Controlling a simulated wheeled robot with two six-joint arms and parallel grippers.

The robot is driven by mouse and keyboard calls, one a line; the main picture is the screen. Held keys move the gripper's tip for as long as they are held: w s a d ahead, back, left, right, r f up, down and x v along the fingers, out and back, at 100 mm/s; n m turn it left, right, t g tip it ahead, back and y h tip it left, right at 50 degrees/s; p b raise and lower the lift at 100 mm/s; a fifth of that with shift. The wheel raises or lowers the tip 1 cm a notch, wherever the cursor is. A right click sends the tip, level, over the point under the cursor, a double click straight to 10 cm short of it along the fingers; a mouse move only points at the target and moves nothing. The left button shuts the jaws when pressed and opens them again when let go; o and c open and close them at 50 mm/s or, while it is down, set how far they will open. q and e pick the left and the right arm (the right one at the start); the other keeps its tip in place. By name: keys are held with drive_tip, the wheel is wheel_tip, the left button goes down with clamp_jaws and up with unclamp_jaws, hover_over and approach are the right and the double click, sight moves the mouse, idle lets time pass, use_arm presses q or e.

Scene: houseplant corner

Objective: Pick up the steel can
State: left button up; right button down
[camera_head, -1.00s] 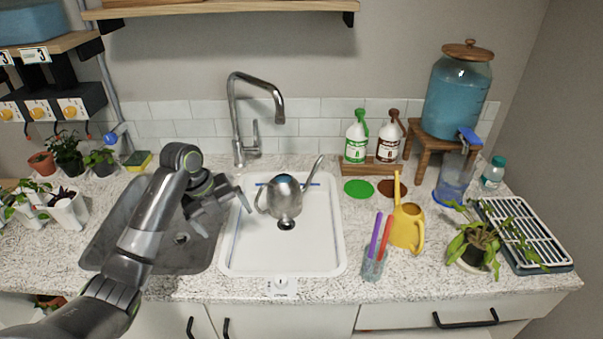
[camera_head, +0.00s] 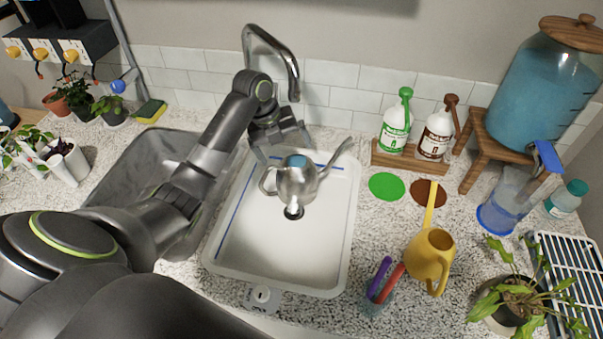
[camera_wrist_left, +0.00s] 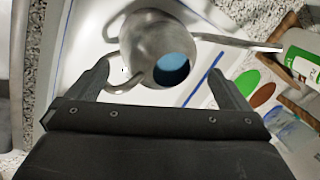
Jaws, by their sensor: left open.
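The steel can (camera_head: 297,184) is a round metal watering can with a long spout pointing right and a loop handle on its left. It stands in the white sink basin (camera_head: 270,262) by the drain, with blue showing in its top opening. My left gripper (camera_head: 288,153) is open just behind and above the can in the head view. In the left wrist view the can (camera_wrist_left: 150,45) lies ahead, between and beyond the two open fingers (camera_wrist_left: 165,75), its handle close to the left finger. I cannot tell whether they touch. My right gripper is not in view.
The faucet (camera_head: 272,45) rises behind my left gripper. A grey basin (camera_head: 130,165) is at left.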

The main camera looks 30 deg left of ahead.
sight(292, 161)
use_arm(q)
drive_tip(key=p+x, duration=0.1)
drive_tip(key=x, duration=0.4)
drive_tip(key=shift+s+d+f+p, duration=0.1)
drive_tip(key=shift+d+f+p, duration=0.05)
drive_tip(key=shift+d+p, duration=0.15)
drive_tip(key=c, duration=1.5)
drive_tip(key=shift+c, duration=0.9)
